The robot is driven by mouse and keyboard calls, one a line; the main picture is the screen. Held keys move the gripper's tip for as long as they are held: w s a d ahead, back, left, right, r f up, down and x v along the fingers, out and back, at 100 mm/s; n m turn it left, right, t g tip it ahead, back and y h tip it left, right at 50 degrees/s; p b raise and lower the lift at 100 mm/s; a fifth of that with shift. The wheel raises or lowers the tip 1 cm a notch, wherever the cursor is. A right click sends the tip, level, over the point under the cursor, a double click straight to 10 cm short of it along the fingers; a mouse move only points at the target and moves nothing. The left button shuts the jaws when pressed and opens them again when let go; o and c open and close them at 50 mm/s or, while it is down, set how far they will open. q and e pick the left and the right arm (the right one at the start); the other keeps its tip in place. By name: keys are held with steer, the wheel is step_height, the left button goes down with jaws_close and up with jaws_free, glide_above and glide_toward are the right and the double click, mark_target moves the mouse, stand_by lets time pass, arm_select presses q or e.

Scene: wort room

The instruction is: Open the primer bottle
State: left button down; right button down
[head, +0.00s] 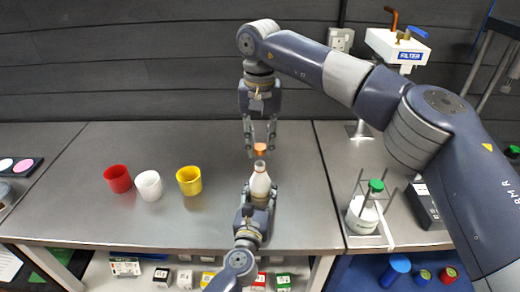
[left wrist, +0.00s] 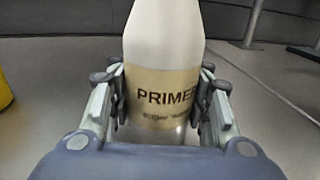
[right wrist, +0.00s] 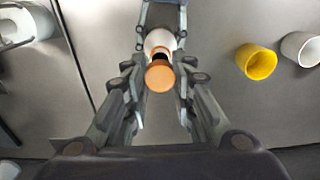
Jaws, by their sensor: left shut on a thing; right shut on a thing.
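The primer bottle (head: 260,183) is white with a tan label and stands upright. My left gripper (head: 258,203) is shut around its body. The label reading "PRIMER" (left wrist: 165,95) shows between the fingers in the left wrist view. An orange-copper cap (head: 260,149) is between the fingertips of my right gripper (head: 259,145), above the bottle's neck. In the head view a small gap shows between cap and bottle top. In the right wrist view the cap (right wrist: 160,77) is in front of the bottle (right wrist: 158,42), with a dark opening visible behind it.
A red cup (head: 118,179), a white cup (head: 149,185) and a yellow cup (head: 189,180) stand on the grey bench to the left. At the right are a rack with a green-capped bottle (head: 362,213) and a filter unit (head: 398,48). The bench between cups and bottle is clear.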

arm_select(q)
steer(key=c, duration=0.8)
jaws_free()
steer(key=shift+o, duration=0.2)
steer(key=shift+s, duration=0.1)
